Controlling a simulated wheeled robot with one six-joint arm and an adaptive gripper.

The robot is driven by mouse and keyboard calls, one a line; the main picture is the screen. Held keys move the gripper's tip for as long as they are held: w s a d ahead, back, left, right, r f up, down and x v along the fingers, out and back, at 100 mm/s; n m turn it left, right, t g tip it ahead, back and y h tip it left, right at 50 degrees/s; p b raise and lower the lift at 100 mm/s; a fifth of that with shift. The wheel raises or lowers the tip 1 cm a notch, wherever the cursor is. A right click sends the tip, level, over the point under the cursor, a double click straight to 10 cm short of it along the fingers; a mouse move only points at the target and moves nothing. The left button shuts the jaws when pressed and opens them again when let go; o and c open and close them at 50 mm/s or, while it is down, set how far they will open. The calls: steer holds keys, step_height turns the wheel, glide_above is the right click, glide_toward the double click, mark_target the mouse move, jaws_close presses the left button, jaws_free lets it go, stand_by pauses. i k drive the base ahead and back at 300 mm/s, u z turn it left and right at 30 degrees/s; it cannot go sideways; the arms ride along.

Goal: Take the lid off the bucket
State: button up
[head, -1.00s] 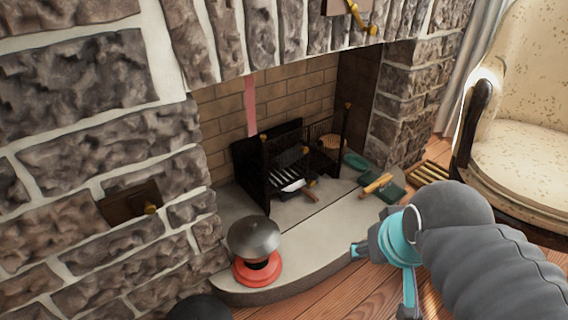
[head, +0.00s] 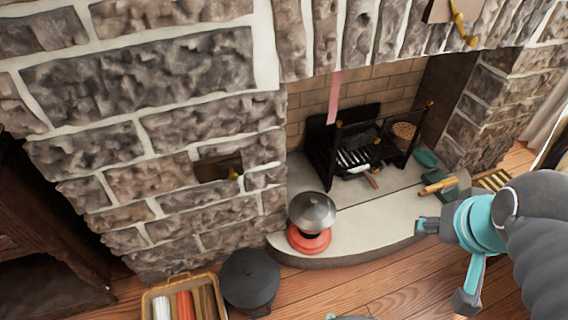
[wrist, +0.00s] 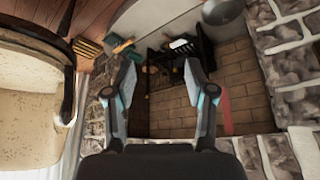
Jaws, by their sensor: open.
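A dark round lidded vessel (head: 250,277), which looks like the bucket, stands on the wood floor at the lower middle of the head view. Its dark top appears closed. A grey metal dome (head: 312,210) sits over a red round base (head: 309,239) on the hearth; the dome also shows at the top of the wrist view (wrist: 222,11). My gripper (head: 427,226) is at the right, above the hearth's front edge, well away from the dark vessel. In the wrist view my gripper (wrist: 161,78) has its fingers spread with nothing between them. The dark vessel is not in the wrist view.
A basket (head: 184,298) with rolled items stands left of the dark vessel. The raised hearth (head: 365,225) has a black grate (head: 350,145) and green items (head: 440,187). An armchair (wrist: 30,115) shows in the wrist view.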

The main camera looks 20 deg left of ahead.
mark_target(250, 278)
steer(key=u, duration=0.05)
steer(key=k, duration=0.65)
steer(key=u, duration=1.2)
steer(key=i, duration=0.5)
steer(key=z, duration=1.85)
steer(key=k, duration=1.05)
steer(key=u, duration=1.45)
steer(key=i, duration=0.5)
